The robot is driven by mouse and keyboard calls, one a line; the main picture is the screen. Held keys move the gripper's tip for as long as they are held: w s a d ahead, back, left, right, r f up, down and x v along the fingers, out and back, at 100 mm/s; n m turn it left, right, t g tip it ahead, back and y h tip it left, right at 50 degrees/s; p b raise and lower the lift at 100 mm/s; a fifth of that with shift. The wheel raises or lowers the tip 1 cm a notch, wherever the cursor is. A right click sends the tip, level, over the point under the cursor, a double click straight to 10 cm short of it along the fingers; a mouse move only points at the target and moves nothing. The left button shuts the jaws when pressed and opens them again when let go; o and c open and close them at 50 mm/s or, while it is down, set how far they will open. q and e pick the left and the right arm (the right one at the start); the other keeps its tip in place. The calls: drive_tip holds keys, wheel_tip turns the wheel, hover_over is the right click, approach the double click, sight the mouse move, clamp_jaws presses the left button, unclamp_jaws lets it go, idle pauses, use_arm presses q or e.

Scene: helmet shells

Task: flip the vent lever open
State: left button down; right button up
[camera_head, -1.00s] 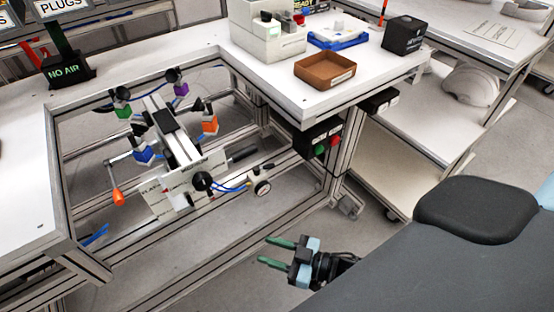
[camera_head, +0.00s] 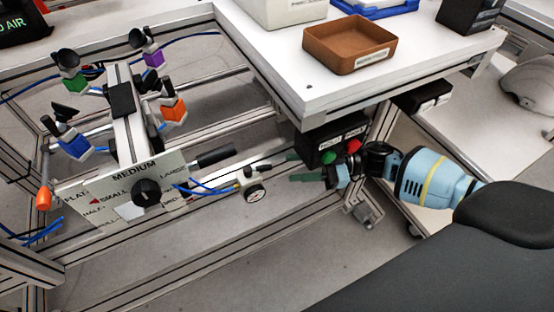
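The black lever lies roughly level, pointing right. My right gripper (camera_head: 301,167) is just right of the lever, apart from it in the picture, its two green fingers pointing left. The fingers are spread and nothing shows between them. The depth gap to the lever is hard to tell. My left gripper is out of view.
A black box with green and red buttons (camera_head: 334,143) hangs under the table corner, close behind my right gripper. A size dial plate (camera_head: 120,190) and a black handle (camera_head: 215,157) are to the left. A brown tray (camera_head: 348,45) stands on the white table (camera_head: 290,75).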

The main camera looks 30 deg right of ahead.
sight(269, 165)
drive_tip(key=shift+g, duration=0.4)
drive_tip(key=shift+w+x, duration=0.2)
drive_tip(key=shift+x, duration=1.6)
drive_tip(key=shift+w+x, duration=0.15)
drive_tip(key=shift+x, duration=1.6)
drive_tip(key=shift+d+r, duration=0.1)
drive_tip(key=shift+c, duration=0.4)
clamp_jaws()
